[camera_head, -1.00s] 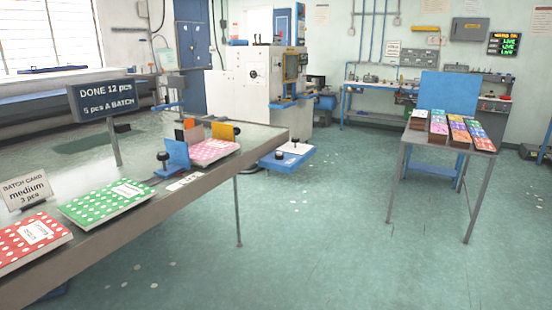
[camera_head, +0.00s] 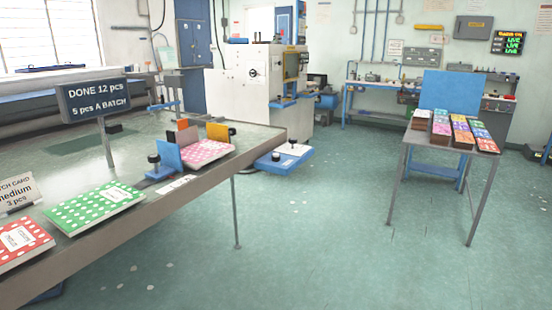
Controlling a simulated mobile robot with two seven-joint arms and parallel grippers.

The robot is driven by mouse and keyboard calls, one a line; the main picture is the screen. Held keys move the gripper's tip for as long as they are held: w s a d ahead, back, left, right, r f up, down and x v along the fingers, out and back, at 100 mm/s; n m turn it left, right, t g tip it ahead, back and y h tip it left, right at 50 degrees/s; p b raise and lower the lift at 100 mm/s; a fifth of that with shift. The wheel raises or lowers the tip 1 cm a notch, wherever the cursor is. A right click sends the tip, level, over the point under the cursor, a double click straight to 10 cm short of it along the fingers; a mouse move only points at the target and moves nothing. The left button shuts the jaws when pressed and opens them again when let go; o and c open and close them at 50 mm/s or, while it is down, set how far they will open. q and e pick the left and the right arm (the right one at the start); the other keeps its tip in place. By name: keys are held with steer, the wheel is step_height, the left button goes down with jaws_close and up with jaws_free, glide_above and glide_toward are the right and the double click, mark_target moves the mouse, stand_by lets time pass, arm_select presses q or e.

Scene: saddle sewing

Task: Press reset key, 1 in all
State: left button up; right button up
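I cannot make out a reset key in this view. A white machine (camera_head: 246,82) with a yellow-framed opening (camera_head: 291,66) stands at the back, left of centre. A grey wall box (camera_head: 473,28) and a dark display with green and orange lettering (camera_head: 507,43) hang on the back wall at the upper right; the small lettering is hard to read. Neither of my grippers is in view.
A long table (camera_head: 100,238) at left bears a green dotted book (camera_head: 95,208), a red one (camera_head: 18,243), a pink one (camera_head: 207,152) between holders, and a sign (camera_head: 95,96). A small table (camera_head: 404,146) with coloured stacks stands right. The middle floor is clear.

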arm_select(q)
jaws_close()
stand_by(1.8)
